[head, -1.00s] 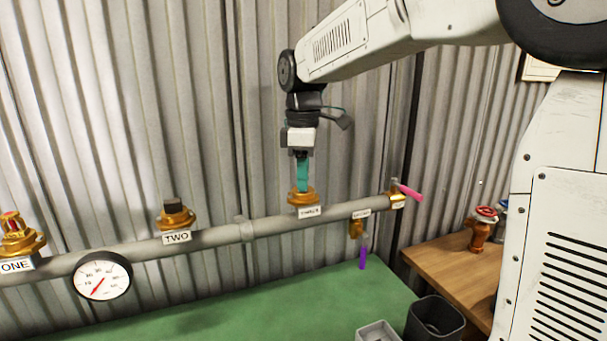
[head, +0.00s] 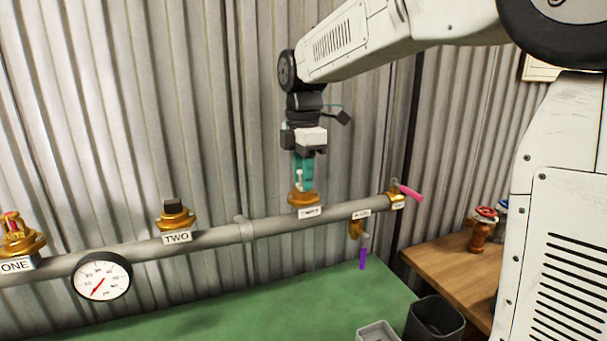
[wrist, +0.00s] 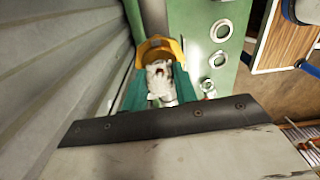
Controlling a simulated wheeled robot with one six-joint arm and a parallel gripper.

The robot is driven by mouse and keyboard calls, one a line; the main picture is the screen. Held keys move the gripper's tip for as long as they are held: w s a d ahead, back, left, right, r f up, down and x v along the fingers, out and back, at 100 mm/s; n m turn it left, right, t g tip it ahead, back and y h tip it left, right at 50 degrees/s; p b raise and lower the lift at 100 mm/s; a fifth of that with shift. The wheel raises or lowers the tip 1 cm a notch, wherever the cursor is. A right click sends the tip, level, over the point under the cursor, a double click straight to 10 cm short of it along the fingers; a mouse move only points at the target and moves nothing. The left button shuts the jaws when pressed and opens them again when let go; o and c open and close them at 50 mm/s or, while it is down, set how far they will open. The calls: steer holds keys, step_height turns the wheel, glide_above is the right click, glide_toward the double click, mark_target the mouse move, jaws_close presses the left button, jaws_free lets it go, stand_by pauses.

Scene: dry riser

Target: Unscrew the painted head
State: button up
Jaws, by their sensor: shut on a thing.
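My gripper (head: 305,178) has teal fingers and points down at the brass fitting (head: 303,198) labelled THREE on the grey pipe. It is shut on a whitish, paint-covered head (head: 299,181) at the top of that fitting. In the wrist view the painted head (wrist: 158,82) sits between the teal fingers of my gripper (wrist: 157,96), with the brass collar (wrist: 158,48) around it. The head's lower end and its thread are hidden.
The grey pipe (head: 215,236) also carries fitting TWO (head: 175,218) with a dark square top, fitting ONE (head: 18,235) with a red band, and a gauge (head: 102,276). A pink lever (head: 411,192) and purple lever (head: 362,259) are right. Bins stand on the green bench (head: 250,315).

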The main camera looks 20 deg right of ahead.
steer(key=n, duration=0.5)
steer(key=shift+n, duration=0.4)
steer(key=o, duration=1.1)
steer(key=shift+c, duration=0.2)
